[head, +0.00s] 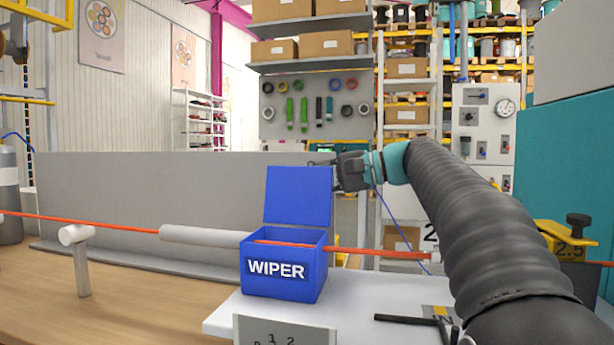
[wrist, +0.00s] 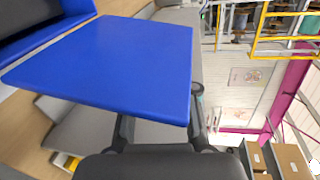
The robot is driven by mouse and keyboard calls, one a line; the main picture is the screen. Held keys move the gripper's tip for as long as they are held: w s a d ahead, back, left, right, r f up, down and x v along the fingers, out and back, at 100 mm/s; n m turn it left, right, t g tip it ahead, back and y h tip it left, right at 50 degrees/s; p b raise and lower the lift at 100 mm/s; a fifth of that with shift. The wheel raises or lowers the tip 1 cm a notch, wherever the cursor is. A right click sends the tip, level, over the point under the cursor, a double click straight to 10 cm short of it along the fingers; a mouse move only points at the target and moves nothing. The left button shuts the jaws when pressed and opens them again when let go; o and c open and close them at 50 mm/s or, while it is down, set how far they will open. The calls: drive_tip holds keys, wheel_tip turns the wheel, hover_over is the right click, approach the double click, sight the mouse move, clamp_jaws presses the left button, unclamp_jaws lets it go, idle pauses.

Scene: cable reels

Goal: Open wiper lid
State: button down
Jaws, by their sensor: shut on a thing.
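The blue wiper box (head: 285,285) stands on a white surface, with "WIPER" on its front. Its blue lid (head: 298,196) is tilted up and back, standing nearly upright, so the box's top is open. An orange cable (head: 375,254) runs through the box. My gripper (head: 332,172) is at the lid's upper right edge, shut on the lid. In the wrist view the lid (wrist: 115,65) fills the left and centre, with my gripper (wrist: 165,125) at its near edge. The lid hides part of the fingers.
A grey panel (head: 140,210) stands behind the box. A black hex key (head: 405,319) lies front right.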

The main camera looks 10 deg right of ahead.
drive_tip(key=shift+f, duration=0.25)
idle(0.3)
drive_tip(key=c, duration=0.9)
unclamp_jaws()
drive_tip(key=shift+w, duration=0.1)
drive_tip(key=shift+d+r, duration=0.1)
drive_tip(key=shift+d, duration=0.05)
drive_tip(key=shift+d+r, duration=0.1)
drive_tip(key=shift+d, duration=0.15)
drive_tip(key=v, duration=1.1)
drive_tip(key=shift+d, duration=0.15)
